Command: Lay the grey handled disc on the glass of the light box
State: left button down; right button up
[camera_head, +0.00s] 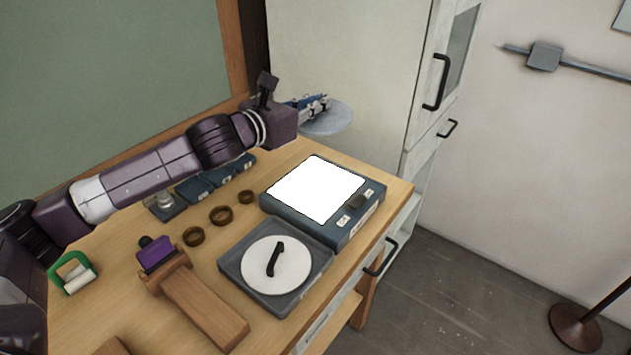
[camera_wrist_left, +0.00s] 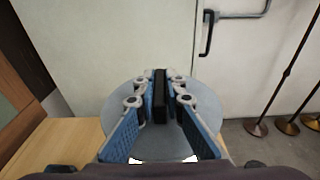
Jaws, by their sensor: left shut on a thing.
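My left gripper (camera_head: 314,104) is shut on the black handle (camera_wrist_left: 160,97) of the grey disc (camera_head: 332,122). The disc is held flat, up in the air beyond the back of the light box (camera_head: 339,232). In the left wrist view the grey disc (camera_wrist_left: 205,105) spreads out beneath the blue fingers, with the handle upright between them. The light box sits on the table, and its glass (camera_head: 316,189) glows white and is bare. My right gripper is in neither view.
A grey tray (camera_head: 235,268) with a white handled disc (camera_head: 290,278) stands in front of the light box. Brown rings (camera_head: 221,215), dark blue blocks (camera_head: 228,175), a wooden stand (camera_head: 205,308) and a green-framed item (camera_head: 70,268) share the wooden table. A white cabinet (camera_head: 345,60) rises behind.

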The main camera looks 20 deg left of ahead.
pick_arm(q)
jog(key=b, duration=0.1)
send_over(316, 186)
notch_tip(316, 186, down, 15)
jog(key=shift+w+d, duration=0.1)
jog(key=shift+d, duration=0.05)
jog(key=shift+f, duration=2.4)
jog(key=c, duration=2)
grip_release()
jog(key=b+v, duration=0.2)
jog(key=v, duration=0.9)
jog(key=shift+f, duration=0.15)
jog(key=shift+s+r+b, duration=0.25)
jog(key=shift+s+b, duration=0.1)
jog(key=shift+s, duration=0.15)
